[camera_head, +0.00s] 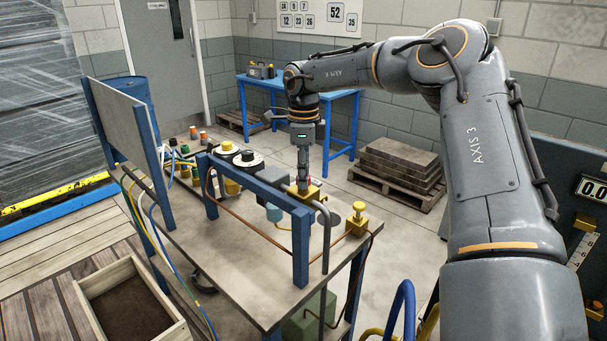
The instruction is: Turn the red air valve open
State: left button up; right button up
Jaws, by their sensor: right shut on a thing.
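My right arm comes in from the right, and my right gripper (303,187) points straight down at the near end of the blue-framed bench. The gripper is shut on the red air valve (309,181). Only a small patch of red shows beside the fingers, so how far the valve is turned cannot be told. The valve sits by a yellow block (317,191) on the bench. My left gripper is not in view.
A bent grey pipe (326,235) and a yellow fitting (357,220) stand close to the right of the gripper. An open wooden box (100,275) lies at lower left. Pallets with slabs (397,170) stand behind.

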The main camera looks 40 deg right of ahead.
jog(key=shift+n, duration=0.5)
jog(key=o, duration=1.1)
jog(key=shift+o, duration=0.2)
notch_tip(320, 180, up, 12)
jog(key=shift+f, duration=0.15)
